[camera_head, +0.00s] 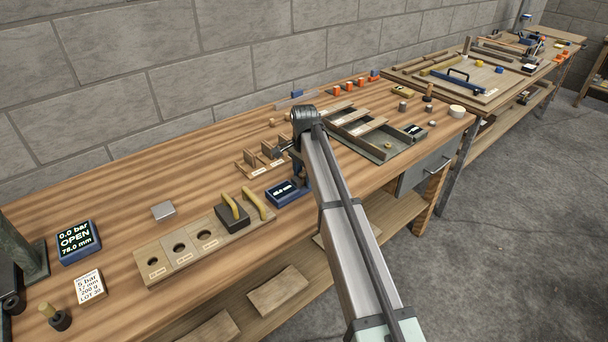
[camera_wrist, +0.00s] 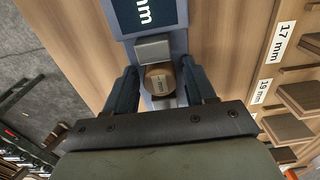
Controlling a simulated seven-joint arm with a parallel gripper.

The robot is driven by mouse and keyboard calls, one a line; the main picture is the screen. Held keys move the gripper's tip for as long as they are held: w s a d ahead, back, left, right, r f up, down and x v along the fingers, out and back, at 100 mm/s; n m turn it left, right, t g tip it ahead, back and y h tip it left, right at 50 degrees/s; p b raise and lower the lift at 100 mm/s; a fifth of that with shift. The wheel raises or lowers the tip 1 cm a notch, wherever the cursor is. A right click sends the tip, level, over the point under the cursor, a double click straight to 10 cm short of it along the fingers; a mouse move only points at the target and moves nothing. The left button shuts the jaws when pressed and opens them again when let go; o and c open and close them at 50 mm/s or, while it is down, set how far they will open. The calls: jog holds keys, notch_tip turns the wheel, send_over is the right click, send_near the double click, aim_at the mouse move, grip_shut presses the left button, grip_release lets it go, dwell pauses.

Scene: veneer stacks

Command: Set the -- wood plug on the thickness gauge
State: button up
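The thickness gauge (camera_head: 289,192) is a blue unit with a dark display at the bench's front edge, partly hidden by my arm. In the wrist view the gauge (camera_wrist: 150,17) is at the top, with a grey metal block (camera_wrist: 153,48) below its display. A round wood plug (camera_wrist: 160,80) with small print on its face sits at that block, over the gauge's blue base. My gripper (camera_wrist: 160,75) has one finger on each side of the plug. A narrow gap shows between the plug and each finger, so it looks open. In the head view my arm hides the plug.
Veneer stacks with labels (camera_wrist: 283,42) stand close to the right in the wrist view. A divided tray (camera_head: 375,150) is beyond my arm.

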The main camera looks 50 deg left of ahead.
aim_at(304, 174)
jog(key=shift+o, duration=0.2)
jog(key=shift+r, duration=0.1)
notch_tip(304, 174, up, 12)
dwell(0.6)
